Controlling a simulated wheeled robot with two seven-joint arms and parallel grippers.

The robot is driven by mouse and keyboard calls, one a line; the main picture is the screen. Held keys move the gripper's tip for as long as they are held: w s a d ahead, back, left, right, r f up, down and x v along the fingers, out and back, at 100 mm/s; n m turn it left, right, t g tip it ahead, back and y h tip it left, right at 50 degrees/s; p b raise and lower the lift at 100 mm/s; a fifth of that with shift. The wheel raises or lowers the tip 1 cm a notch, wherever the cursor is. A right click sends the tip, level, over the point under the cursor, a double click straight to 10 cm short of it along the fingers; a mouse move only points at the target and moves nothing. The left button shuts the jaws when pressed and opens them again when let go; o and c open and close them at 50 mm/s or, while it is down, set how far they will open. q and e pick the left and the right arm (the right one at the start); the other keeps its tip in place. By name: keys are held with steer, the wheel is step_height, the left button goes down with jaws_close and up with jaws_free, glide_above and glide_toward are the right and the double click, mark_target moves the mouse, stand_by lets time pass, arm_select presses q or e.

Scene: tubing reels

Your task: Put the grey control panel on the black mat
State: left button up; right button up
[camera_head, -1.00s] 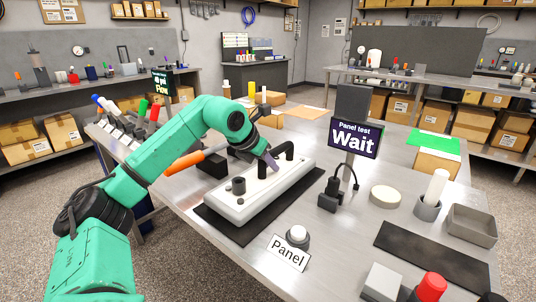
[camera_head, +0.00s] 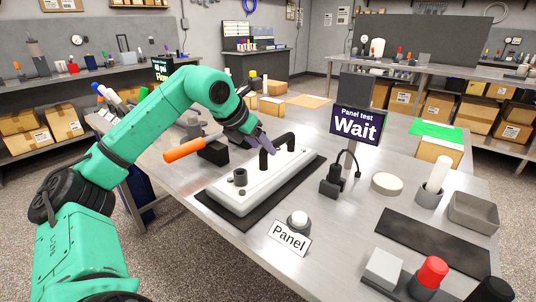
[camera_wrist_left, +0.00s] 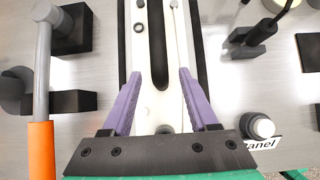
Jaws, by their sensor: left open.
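The control panel (camera_head: 236,198) is pale grey to white, with a black bar handle and small knobs. It lies flat on a black mat (camera_head: 232,224) on the steel table, and the mat's dark edge shows around it. The panel also shows in the left wrist view (camera_wrist_left: 142,18). My left gripper (camera_head: 266,146) is open, with purple fingers just above the panel at its handle (camera_head: 290,142). In the left wrist view the fingers (camera_wrist_left: 156,85) stand apart on either side of the handle, with nothing gripped. My right gripper is out of view.
A second dark mat (camera_head: 432,238) lies bare at the right. A "Wait" screen (camera_head: 355,126) stands behind a black plug post. A white button with a "Panel" label (camera_head: 290,238) is in front. An orange-handled tool (camera_head: 184,149) lies left; a red-topped item (camera_head: 432,272) stands at front right.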

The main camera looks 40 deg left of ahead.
arm_select(q)
steer(key=v, duration=0.6)
steer(key=shift+s, duration=0.15)
steer(key=shift+r, duration=0.1)
